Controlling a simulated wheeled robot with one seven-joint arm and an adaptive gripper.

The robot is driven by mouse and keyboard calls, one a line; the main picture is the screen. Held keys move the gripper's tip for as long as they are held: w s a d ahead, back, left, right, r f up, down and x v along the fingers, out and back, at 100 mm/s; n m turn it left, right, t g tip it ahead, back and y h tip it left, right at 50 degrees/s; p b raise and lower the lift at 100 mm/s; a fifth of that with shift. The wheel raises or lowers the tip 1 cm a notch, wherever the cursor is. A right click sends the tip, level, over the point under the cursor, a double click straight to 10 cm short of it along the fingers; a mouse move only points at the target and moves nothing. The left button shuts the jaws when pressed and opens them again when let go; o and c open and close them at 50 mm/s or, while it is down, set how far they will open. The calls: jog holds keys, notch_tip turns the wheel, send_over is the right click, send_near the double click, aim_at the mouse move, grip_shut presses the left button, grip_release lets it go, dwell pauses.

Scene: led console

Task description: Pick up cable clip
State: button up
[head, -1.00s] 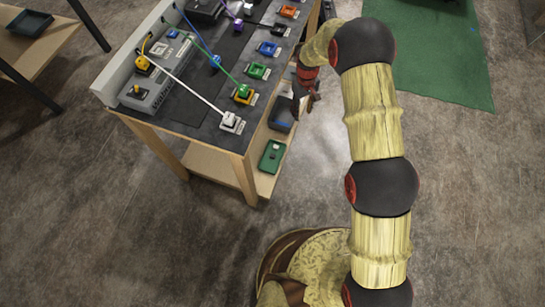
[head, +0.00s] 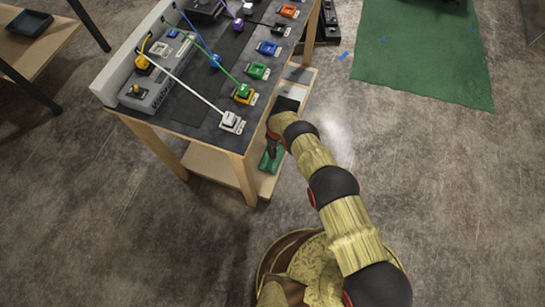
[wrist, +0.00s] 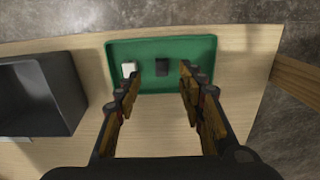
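A green tray (wrist: 205,49) lies on the wooden lower shelf; it also shows in the head view (head: 268,165), partly hidden by my gripper. In the wrist view it holds a small white piece (wrist: 128,69) and a small dark piece (wrist: 162,67). I cannot tell for sure which of them is the cable clip. My gripper (wrist: 160,76) is open and empty above the tray. The dark piece shows between its fingertips, and the white piece is just beyond the left finger. In the head view my gripper (head: 272,148) hangs beside the table's edge.
A black open bin (wrist: 70,92) stands on the shelf left of the tray. A wooden table leg (wrist: 298,77) is at the right. The tabletop (head: 195,118) above the shelf carries a console (head: 160,88), cables and coloured sockets.

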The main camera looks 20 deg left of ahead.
notch_tip(320, 180, down, 3)
jog(key=shift+a+f+b, duration=0.15)
jog(key=shift+f+b, duration=0.05)
jog(key=shift+b, duration=0.55)
jog(key=f+b, duration=0.2)
jog(key=f, duration=0.1)
jog(key=shift+s+a+f, duration=0.2)
jog(key=shift+f, duration=0.05)
jog(key=shift+f+b, duration=0.3)
jog(key=shift+f, duration=0.3)
jog(key=shift+w, duration=0.1)
jog(key=shift+c, duration=1)
jog(key=c, duration=0.6)
